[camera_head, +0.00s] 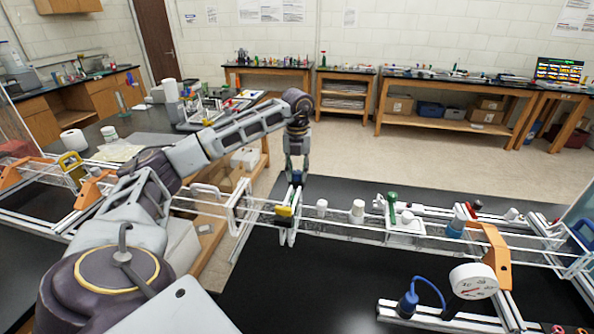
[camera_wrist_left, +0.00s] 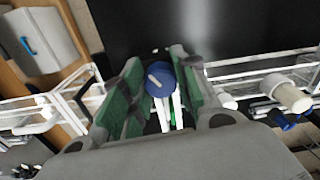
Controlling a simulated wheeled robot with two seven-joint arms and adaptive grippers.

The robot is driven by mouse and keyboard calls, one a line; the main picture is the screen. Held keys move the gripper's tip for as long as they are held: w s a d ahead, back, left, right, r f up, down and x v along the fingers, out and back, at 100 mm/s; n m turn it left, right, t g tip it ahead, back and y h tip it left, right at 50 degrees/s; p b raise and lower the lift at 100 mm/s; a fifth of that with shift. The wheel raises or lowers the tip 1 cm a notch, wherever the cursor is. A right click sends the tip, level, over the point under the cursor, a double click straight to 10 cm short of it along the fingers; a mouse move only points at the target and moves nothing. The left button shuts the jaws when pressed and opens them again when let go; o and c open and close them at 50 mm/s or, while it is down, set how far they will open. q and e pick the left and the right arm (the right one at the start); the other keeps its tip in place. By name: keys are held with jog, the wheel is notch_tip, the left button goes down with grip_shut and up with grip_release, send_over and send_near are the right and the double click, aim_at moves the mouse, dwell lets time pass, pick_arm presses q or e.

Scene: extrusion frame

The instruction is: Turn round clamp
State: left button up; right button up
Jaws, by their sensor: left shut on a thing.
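In the head view, my left gripper (camera_head: 296,178) points down over the white frame rail. A yellow piece (camera_head: 284,211) and white prongs (camera_head: 288,236) sit just below it at the rail. The fingers partly hide the clamp. My right gripper is not in view.
The white extrusion frame (camera_head: 340,232) runs rightward with white caps, a green-topped fitting (camera_head: 392,205) and orange brackets (camera_head: 497,255). A round gauge (camera_head: 474,281) and a blue bulb (camera_head: 407,303) are at the front right. The black tabletop (camera_head: 300,285) is bare before the rail.

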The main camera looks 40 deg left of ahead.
aim_at(297, 171)
pick_arm(q)
jog(key=shift+m, duration=0.5)
jog(key=o, duration=1)
notch_tip(297, 171, up, 12)
dwell(0.8)
dwell(0.9)
